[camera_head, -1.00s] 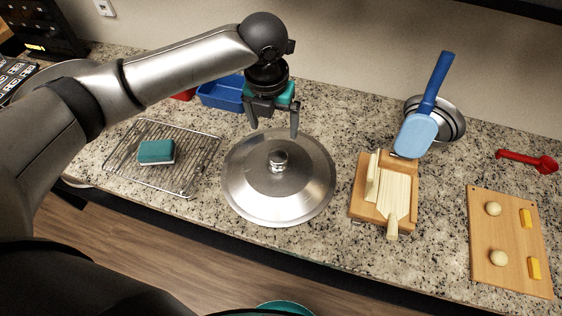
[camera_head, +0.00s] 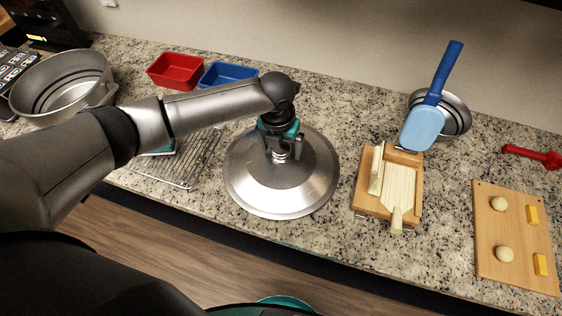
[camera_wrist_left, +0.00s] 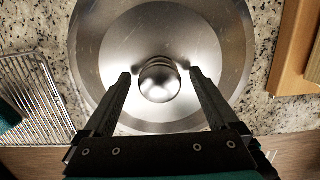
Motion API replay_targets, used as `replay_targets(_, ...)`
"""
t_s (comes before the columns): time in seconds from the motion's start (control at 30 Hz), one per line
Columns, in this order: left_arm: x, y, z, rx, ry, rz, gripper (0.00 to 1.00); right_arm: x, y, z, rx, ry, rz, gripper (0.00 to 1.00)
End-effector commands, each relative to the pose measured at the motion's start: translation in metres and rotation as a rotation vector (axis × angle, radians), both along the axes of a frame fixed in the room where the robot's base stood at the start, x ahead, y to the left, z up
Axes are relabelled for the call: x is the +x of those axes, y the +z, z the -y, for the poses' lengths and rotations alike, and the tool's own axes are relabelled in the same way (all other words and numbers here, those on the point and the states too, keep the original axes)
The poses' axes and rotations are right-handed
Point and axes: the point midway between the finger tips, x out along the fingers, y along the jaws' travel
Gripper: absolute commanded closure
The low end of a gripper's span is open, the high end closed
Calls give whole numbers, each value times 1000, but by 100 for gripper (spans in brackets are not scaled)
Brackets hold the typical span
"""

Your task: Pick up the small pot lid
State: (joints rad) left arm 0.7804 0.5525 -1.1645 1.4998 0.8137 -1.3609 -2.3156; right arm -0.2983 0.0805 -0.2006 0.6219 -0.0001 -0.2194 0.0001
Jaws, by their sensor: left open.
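The pot lid (camera_head: 250,190) is a round, shiny metal lid lying knob up on the granite counter, in the middle of the head view. In the left wrist view the lid (camera_wrist_left: 200,45) fills the upper middle, with its round knob (camera_wrist_left: 160,80) near the centre. My left gripper (camera_head: 282,157) is directly over the knob, pointing down. In the left wrist view the left gripper (camera_wrist_left: 158,74) is open, with one finger on each side of the knob and a gap to both. I cannot tell exactly how low the fingertips are. My right gripper is not in view.
A wire rack (camera_head: 190,172) lies left of the lid, and a wooden board with a slatted top (camera_head: 370,205) stands right of it. Red (camera_head: 175,70) and blue (camera_head: 222,73) bins are behind. A large pot (camera_head: 62,85) stands far left. A cutting board (camera_head: 490,262) lies far right.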

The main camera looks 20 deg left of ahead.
Motion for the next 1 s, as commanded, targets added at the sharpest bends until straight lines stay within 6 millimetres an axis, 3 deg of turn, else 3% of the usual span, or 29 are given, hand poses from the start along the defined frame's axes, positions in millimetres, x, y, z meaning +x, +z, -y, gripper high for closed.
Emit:
replay_targets(0.2, 0, 0, 0, 0, -1, 0, 6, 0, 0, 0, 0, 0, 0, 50)
replay_targets(1.0, 0, 0, 0, 1, 0, 1, 96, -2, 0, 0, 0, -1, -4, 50)
